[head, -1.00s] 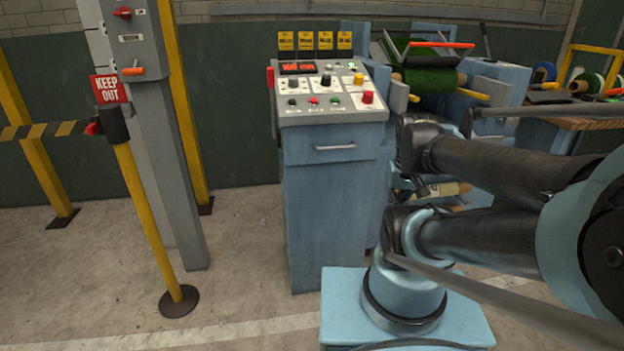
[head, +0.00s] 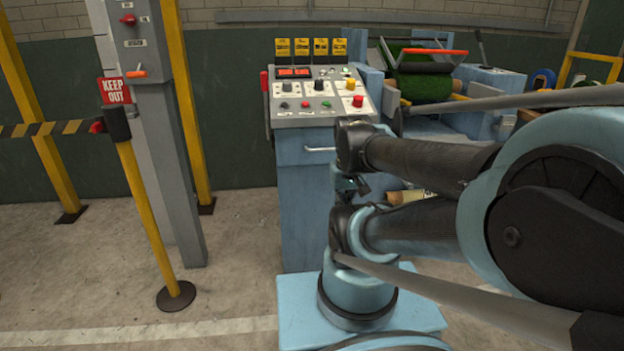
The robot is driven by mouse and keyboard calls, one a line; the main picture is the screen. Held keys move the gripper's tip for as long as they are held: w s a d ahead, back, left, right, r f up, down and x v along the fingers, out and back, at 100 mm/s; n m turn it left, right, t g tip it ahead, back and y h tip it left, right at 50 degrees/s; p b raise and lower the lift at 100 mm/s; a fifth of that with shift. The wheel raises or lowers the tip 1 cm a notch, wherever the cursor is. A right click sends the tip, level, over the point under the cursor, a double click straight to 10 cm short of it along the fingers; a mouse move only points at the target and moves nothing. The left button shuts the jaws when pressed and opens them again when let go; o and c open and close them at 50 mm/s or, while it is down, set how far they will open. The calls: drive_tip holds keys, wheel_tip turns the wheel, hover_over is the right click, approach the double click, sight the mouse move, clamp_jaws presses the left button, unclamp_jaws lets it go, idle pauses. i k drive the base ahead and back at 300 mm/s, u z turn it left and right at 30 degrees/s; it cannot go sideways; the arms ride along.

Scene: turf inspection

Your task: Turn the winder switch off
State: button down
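The blue control console (head: 305,205) stands in the middle of the head view. Its sloped grey panel carries dark selector knobs, one at left (head: 287,86) and one in the middle (head: 319,86), and a yellow-topped control (head: 350,84). A row of small buttons and a red push button (head: 358,101) sit below. The labels are too small to read, so I cannot tell which control is the winder switch or its position. My arm crosses in front of the console's lower right; my gripper cannot be made out.
A yellow post with a KEEP OUT sign (head: 114,91) and striped barrier tape (head: 45,129) stands at left, by a grey column (head: 170,170) with a red switch and an orange-handled one. A machine with a green turf roll (head: 425,88) stands right.

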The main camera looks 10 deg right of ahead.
sight(358, 101)
drive_tip(key=u, duration=0.6)
drive_tip(key=k, duration=1.4)
drive_tip(key=z, duration=0.6)
drive_tip(key=i, duration=1.05)
